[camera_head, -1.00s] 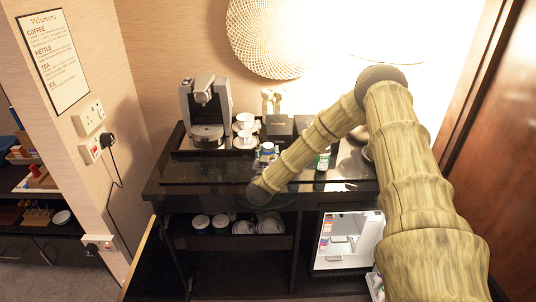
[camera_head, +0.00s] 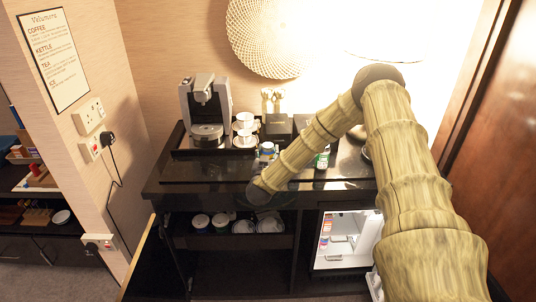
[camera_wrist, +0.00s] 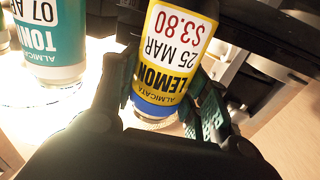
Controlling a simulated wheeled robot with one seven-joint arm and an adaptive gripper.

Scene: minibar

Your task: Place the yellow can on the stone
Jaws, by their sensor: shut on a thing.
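In the wrist view, the yellow can (camera_wrist: 172,60) has a white label with red price print and a blue band at one end. My gripper (camera_wrist: 165,100) has its dark fingers on both sides of this can and is shut on it. The can looks tilted in that view. In the head view, the dark end of my arm is at the counter's front edge, above the open left shelf. My gripper and the yellow can are hidden there. I cannot make out the stone for certain in either view.
A teal can (camera_wrist: 50,40) stands close to the left in the wrist view. The lower shelf holds cans (camera_head: 201,222) and white dishes (camera_head: 270,226). A coffee machine (camera_head: 205,112) and cups (camera_head: 245,120) stand on the dark counter (camera_head: 195,172). An open lit fridge (camera_head: 345,240) is at lower right.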

